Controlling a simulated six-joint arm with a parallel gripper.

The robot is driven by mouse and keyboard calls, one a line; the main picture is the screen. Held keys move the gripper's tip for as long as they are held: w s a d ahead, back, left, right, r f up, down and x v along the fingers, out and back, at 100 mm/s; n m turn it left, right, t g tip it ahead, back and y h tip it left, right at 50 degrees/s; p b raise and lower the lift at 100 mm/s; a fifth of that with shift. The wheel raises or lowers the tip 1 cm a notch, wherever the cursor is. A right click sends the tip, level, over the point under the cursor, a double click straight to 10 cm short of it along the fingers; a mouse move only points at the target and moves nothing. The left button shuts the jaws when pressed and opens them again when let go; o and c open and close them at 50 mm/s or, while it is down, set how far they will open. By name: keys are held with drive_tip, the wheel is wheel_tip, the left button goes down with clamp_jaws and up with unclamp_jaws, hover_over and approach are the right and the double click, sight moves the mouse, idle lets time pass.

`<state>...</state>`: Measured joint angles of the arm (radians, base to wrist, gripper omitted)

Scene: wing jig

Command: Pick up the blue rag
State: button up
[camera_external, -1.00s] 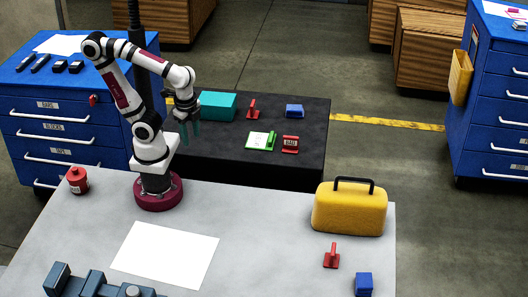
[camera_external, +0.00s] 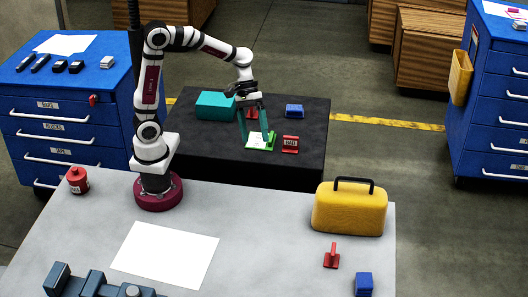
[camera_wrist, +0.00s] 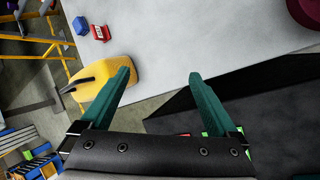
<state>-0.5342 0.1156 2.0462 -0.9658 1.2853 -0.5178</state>
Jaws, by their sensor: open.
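Two small blue pieces could be the blue rag; I cannot tell which is cloth. One blue piece (camera_external: 294,111) lies on the black table, right of my gripper. The other blue piece (camera_external: 364,284) lies at the near right of the grey table. It also shows at the upper left of the wrist view (camera_wrist: 81,26). My gripper (camera_external: 256,143) is open and empty, its teal fingers pointing down over the white and green item on the black table. The fingers show wide apart in the wrist view (camera_wrist: 160,75).
A teal box (camera_external: 215,105) stands left of my gripper on the black table (camera_external: 200,150). A red block (camera_external: 290,144) lies to its right. A yellow case (camera_external: 348,210) and a red piece (camera_external: 331,257) stand on the grey table (camera_external: 260,220).

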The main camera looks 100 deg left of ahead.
drive_tip(key=w+a+f+n+t, duration=0.1)
drive_tip(key=w+a+n+t, duration=0.1)
drive_tip(key=w+a+n, duration=0.3)
drive_tip(key=w+a+f+n+t, duration=0.1)
drive_tip(key=w+a+n+t, duration=0.15)
drive_tip(key=a, duration=0.45)
drive_tip(key=n+t+y, duration=0.6)
drive_tip(key=n, duration=1.1)
hover_over(292, 110)
drive_tip(key=s, duration=0.2)
drive_tip(key=f, duration=0.6)
drive_tip(key=shift+d+f, duration=0.2)
drive_tip(key=shift+d, duration=0.05)
drive_tip(key=shift+n, duration=0.35)
drive_tip(key=f, duration=0.6)
drive_tip(key=shift+s+a, duration=0.1)
drive_tip(key=shift+a, duration=0.25)
drive_tip(key=shift+w+f, duration=1.15)
drive_tip(key=shift+w, duration=0.25)
drive_tip(key=c, duration=1.4)
